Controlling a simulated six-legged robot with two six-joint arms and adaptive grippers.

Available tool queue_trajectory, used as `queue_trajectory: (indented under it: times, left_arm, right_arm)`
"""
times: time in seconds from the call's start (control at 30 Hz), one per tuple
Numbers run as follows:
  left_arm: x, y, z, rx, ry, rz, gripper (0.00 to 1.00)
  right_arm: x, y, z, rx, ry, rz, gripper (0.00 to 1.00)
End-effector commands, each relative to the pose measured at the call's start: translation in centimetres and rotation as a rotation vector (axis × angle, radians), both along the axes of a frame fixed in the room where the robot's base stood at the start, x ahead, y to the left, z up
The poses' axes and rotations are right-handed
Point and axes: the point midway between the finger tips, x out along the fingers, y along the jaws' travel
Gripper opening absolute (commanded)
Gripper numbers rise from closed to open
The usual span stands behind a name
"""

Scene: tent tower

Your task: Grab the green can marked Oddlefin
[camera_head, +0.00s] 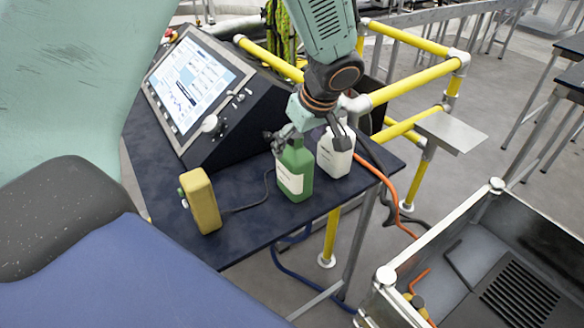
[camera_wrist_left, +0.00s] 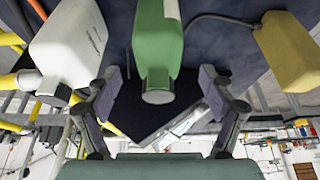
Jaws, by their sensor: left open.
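The green can (camera_head: 296,172) stands upright on the dark table, with a white label whose writing is too small to read. My left gripper (camera_head: 309,136) is above it, pointing down, with its fingers open. In the left wrist view, the green can (camera_wrist_left: 157,40) appears upside down, its cap between the two spread fingers of the gripper (camera_wrist_left: 158,88). The fingers look apart from the can on both sides. A white bottle (camera_head: 335,154) stands close on the can's right, and it shows at the left of the wrist view (camera_wrist_left: 68,45). My right gripper is not in view.
The dark table (camera_head: 250,232) also holds a sloped console with a screen (camera_head: 192,82) and a yellow box (camera_head: 201,200) with a cable. Yellow railings (camera_head: 415,82) run behind. A metal bin (camera_head: 480,275) stands at the lower right.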

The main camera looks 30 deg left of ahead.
Motion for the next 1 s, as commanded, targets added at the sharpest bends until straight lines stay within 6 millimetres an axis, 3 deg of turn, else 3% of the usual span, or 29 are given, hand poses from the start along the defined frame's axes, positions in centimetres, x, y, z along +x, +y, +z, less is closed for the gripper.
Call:
queue_trajectory:
  times: [0.4, 0.67, 1.0]
  left_arm:
    - [0.8, 2.6, -4.2, -0.002, 0.001, 0.003, 0.82]
    - [0.9, 2.8, -4.5, -0.001, -0.001, 0.004, 0.82]
    - [0.9, 2.8, -4.5, -0.001, 0.0, 0.003, 0.55]
  right_arm:
    - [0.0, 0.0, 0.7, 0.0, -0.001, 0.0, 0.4]
    - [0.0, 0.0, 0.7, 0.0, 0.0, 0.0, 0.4]
    - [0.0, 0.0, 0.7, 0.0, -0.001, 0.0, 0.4]
